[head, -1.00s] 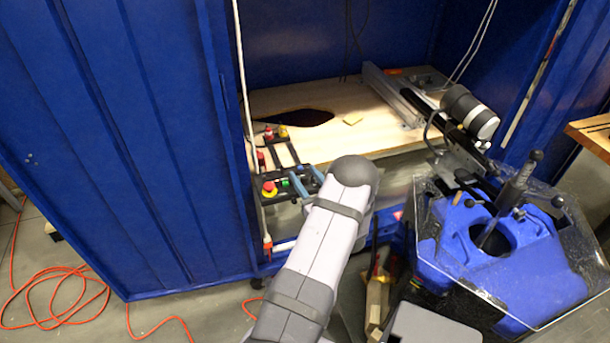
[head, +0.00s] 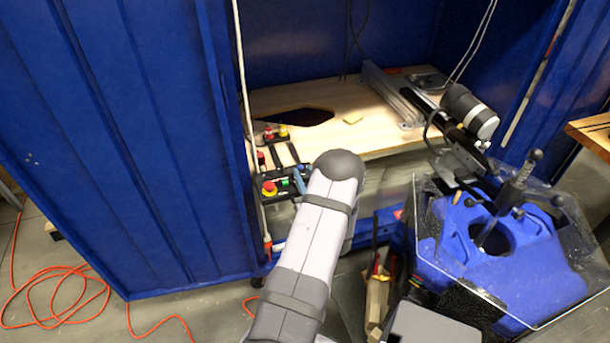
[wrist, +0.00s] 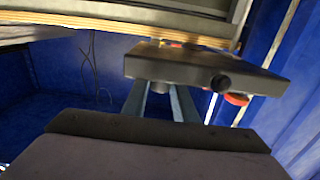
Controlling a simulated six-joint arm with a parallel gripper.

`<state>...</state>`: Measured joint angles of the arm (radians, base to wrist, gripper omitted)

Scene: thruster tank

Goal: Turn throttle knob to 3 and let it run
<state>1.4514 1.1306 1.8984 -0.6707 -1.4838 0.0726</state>
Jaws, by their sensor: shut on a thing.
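A dark control box (wrist: 190,67) spans the upper middle of the wrist view. A round black knob (wrist: 221,83) and part of a red button (wrist: 237,99) show on it. My gripper (wrist: 160,90) has its two blue-grey fingers at the box's near edge. They are shut on a small stub, seemingly the throttle knob (wrist: 160,87), which is mostly hidden. Its number marks cannot be read. In the head view the box carries a red button on yellow (head: 269,188) and a green button (head: 285,183). There my arm hides most of the gripper.
A wooden board (head: 370,135) with a dark opening lies inside the blue cabinet (head: 130,130). A metal rail with a grey and white motor (head: 470,110) stands at right, above a blue unit under a clear cover (head: 500,260). An orange cable (head: 65,290) lies on the floor.

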